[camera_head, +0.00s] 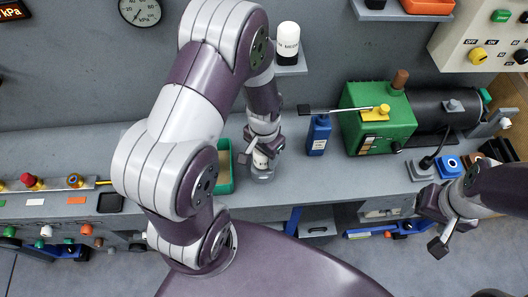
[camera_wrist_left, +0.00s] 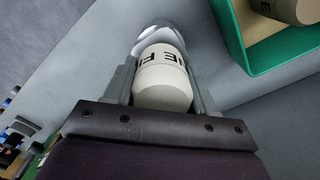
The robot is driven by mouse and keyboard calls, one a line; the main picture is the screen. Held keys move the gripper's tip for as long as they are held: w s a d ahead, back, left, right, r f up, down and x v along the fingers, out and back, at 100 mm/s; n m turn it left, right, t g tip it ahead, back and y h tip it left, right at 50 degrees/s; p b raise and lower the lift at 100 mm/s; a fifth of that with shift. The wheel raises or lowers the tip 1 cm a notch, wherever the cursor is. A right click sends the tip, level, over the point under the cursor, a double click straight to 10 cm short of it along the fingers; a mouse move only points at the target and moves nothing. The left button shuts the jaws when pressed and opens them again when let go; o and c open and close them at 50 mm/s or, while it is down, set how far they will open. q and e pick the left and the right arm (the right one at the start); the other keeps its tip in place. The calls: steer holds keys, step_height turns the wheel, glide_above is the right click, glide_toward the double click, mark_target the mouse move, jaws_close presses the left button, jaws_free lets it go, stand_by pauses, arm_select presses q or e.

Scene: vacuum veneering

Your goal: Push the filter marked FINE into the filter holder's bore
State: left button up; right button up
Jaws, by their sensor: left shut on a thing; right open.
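My left gripper (camera_head: 258,150) is shut on a white cylindrical filter (camera_head: 260,159) above the bench. In the left wrist view the filter (camera_wrist_left: 163,82) lies between the two fingers, with dark letters partly readable as "E FI", which fits FINE. A pale, shiny round part, apparently the filter holder (camera_head: 262,175), is directly below the filter's end; it also shows beyond the filter in the left wrist view (camera_wrist_left: 159,34). The bore is hidden, and I cannot tell how far the filter is in. My right gripper (camera_head: 438,228) is open and empty at the right, in front of the bench.
A green-walled tray (camera_head: 225,182) stands just left of the holder, with a cylinder (camera_wrist_left: 290,8) in it. Another white filter (camera_head: 287,42) stands on a wall shelf. A blue bottle (camera_head: 318,136) and a green pump (camera_head: 378,118) stand to the right.

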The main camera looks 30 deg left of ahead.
arm_select(q)
steer(key=shift+f+b, duration=0.3)
steer(key=shift+f, duration=0.25)
steer(key=o, duration=1.3)
steer(key=shift+c, duration=0.2)
step_height(320, 180, up, 13)
steer(key=shift+f+p, duration=0.2)
steer(key=shift+p, duration=0.3)
steer(key=shift+f, duration=0.1)
steer(key=s+d+r+n+t, duration=0.1)
steer(key=s+d+r+n, duration=0.1)
steer(key=s+r, duration=0.1)
steer(key=shift+s+d+p, duration=0.15)
steer(key=shift+s+p, duration=0.3)
steer(key=shift+s, duration=0.45)
